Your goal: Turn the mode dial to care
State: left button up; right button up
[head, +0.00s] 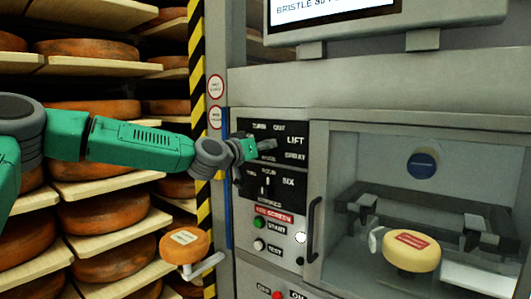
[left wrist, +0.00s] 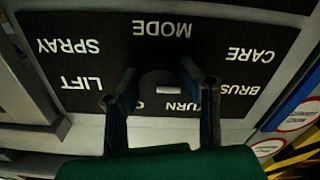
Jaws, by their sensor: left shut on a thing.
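The mode dial (left wrist: 160,80) sits on a black label plate (left wrist: 215,38), seen upside down in the left wrist view. The labels around it read CARE, BRUSH, TURN, LIFT and SPRAY, with MODE opposite the gripper. BRUSH and TURN are partly covered by my fingers. My left gripper (left wrist: 160,100) has a finger on each side of the dial and is shut on it. A short white mark shows on the dial; which label it points to is unclear. In the head view my left gripper (head: 258,149) is at the upper control plate (head: 255,127) and hides the dial.
A second dial plate (head: 290,199) and several buttons lie below. A glass-fronted chamber (head: 450,160) with a handle (head: 312,230) holds a pale cheese wheel (head: 411,254). An orange wheel (head: 185,245) stands out at the left. Cheese racks (head: 100,185) fill the left side.

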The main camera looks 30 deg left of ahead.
pick_arm(q)
jog(key=shift+f+n+b, duration=0.3)
jog(key=shift+n+b, duration=0.15)
jog(key=shift+n, duration=0.4)
jog(key=shift+f+n+b, duration=0.25)
jog(key=shift+n+b, duration=0.15)
jog(key=shift+n, duration=0.45)
dwell(0.6)
dwell(0.9)
jog(key=o, duration=1)
jog(key=shift+o, duration=0.6)
jog(key=shift+a+r, duration=0.2)
